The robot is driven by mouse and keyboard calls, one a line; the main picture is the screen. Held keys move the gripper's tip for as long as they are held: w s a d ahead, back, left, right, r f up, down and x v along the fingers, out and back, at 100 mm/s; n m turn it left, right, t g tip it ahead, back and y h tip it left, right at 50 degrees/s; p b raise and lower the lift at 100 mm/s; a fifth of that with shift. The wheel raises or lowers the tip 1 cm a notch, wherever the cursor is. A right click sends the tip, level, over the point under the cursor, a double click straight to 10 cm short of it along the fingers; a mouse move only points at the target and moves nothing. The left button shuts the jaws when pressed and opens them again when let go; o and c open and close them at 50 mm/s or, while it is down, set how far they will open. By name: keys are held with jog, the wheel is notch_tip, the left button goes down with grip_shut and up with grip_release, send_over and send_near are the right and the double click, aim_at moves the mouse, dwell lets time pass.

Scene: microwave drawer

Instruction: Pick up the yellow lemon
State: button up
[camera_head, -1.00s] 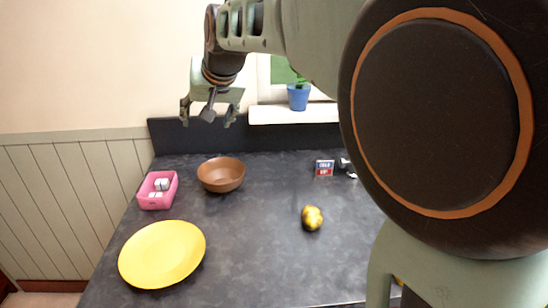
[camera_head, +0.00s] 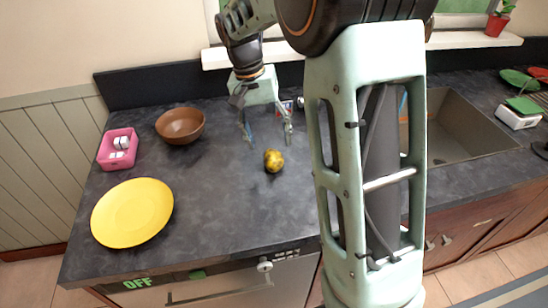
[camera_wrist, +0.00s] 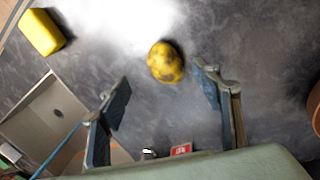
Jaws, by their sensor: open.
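The yellow lemon (camera_head: 273,161), with dark blotches, lies on the dark grey countertop (camera_head: 220,215). My gripper (camera_head: 268,140) is open and empty, its fingers pointing down above the counter close to the lemon in the head view. In the wrist view, the lemon (camera_wrist: 165,62) lies beyond the fingertips, roughly between their lines, apart from both fingers. My gripper (camera_wrist: 160,82) shows there with its two blue-padded fingers spread wide.
A yellow plate (camera_head: 132,213), a pink bin (camera_head: 118,149) with white items and a brown bowl (camera_head: 181,125) stand on the left. A sink (camera_head: 455,125) is at right. A small red and blue box (camera_head: 285,106) stands behind the gripper. A yellow block (camera_wrist: 42,32) shows in the wrist view.

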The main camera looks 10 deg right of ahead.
aim_at(271, 154)
jog(key=f, duration=0.5)
jog(key=d+f, duration=0.1)
jog(key=f, duration=0.1)
jog(key=shift+w+f, duration=0.1)
jog(key=shift+f, duration=0.3)
jog(key=c, duration=1.3)
